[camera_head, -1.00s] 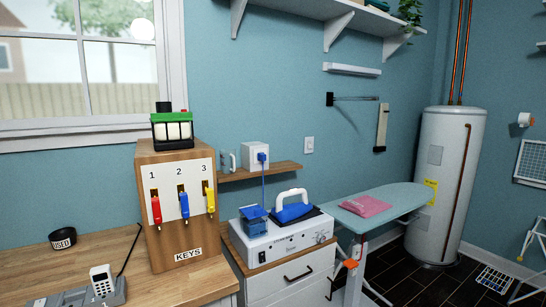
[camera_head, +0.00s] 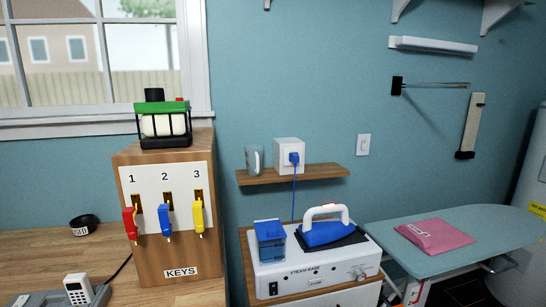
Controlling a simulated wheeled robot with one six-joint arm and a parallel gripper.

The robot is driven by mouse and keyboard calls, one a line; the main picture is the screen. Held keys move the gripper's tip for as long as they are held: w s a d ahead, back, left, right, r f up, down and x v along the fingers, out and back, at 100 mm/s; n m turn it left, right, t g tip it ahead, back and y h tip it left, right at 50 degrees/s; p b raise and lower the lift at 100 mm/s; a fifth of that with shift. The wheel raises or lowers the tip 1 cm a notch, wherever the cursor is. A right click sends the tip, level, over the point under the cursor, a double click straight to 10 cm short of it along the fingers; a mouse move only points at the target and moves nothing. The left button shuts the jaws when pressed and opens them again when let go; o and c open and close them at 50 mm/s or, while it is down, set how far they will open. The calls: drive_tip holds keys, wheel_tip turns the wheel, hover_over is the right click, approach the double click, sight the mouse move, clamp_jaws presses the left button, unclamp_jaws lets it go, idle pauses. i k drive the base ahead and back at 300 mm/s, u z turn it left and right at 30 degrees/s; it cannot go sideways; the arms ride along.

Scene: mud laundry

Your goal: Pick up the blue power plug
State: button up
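The blue power plug (camera_head: 294,158) sits in the front face of a white box-shaped outlet (camera_head: 287,147) on the small wooden wall shelf (camera_head: 318,172). A thin blue cord (camera_head: 294,196) hangs from the plug down behind the steam base (camera_head: 315,272). The blue and white iron (camera_head: 325,231) rests on the steam base, with a blue water tank (camera_head: 270,242) at its left. My gripper does not show in this view.
The wooden key box (camera_head: 181,272) with red, blue and yellow keys stands left of the shelf. The ironing board (camera_head: 480,238) with a pink cloth (camera_head: 434,236) lies to the right.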

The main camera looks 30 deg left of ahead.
sight(295, 158)
drive_tip(key=u, duration=0.8)
drive_tip(key=i, duration=0.85)
drive_tip(key=u, duration=0.95)
